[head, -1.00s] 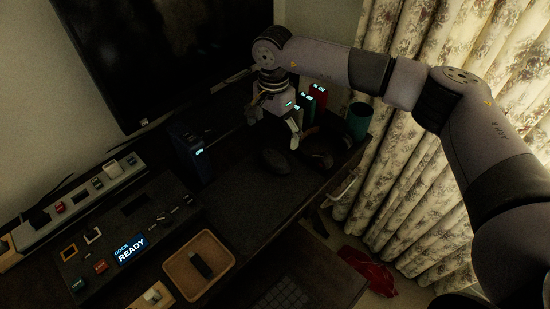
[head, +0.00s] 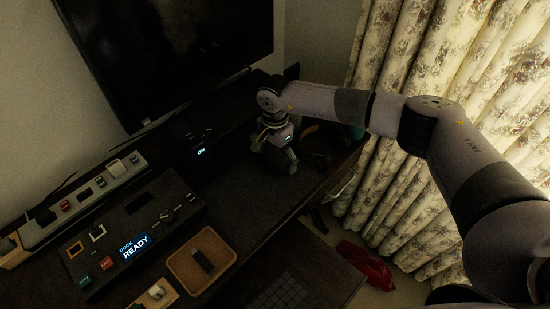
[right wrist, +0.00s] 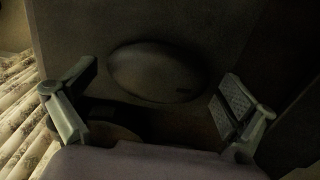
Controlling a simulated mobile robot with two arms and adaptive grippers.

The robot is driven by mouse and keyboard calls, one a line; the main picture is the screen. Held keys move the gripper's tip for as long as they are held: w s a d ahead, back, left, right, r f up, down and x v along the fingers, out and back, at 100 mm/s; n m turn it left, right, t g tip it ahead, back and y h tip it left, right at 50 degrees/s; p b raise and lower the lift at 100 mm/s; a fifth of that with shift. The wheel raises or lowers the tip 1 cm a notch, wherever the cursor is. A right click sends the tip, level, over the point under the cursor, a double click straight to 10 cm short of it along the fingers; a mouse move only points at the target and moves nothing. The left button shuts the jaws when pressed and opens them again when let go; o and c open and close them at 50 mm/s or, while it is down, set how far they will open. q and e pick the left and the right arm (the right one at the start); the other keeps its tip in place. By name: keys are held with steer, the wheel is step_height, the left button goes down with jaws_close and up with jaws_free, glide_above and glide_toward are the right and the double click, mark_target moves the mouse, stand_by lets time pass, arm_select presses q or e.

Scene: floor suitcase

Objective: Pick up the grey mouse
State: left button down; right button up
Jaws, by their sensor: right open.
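The grey mouse (right wrist: 153,72) is a dark, smooth oval on the desk in the right wrist view. It lies between and slightly beyond the spread fingers of my right gripper (right wrist: 162,88), and I see no finger touching it. In the head view my right gripper (head: 278,152) points down, low over the dark desk mat, and largely hides the mouse. The right gripper is open and empty. My left gripper is not in view.
Dark headphones (head: 318,148) lie just right of the gripper, with a green cup (head: 357,132) partly hidden behind my arm. A tan tray (head: 178,275) holds a small dark item. A dock panel (head: 95,250) stands left. The mat (head: 245,200) is clear at its middle.

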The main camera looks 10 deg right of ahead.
steer(key=shift+c, duration=0.2)
steer(key=c, duration=1)
steer(key=shift+r, duration=0.1)
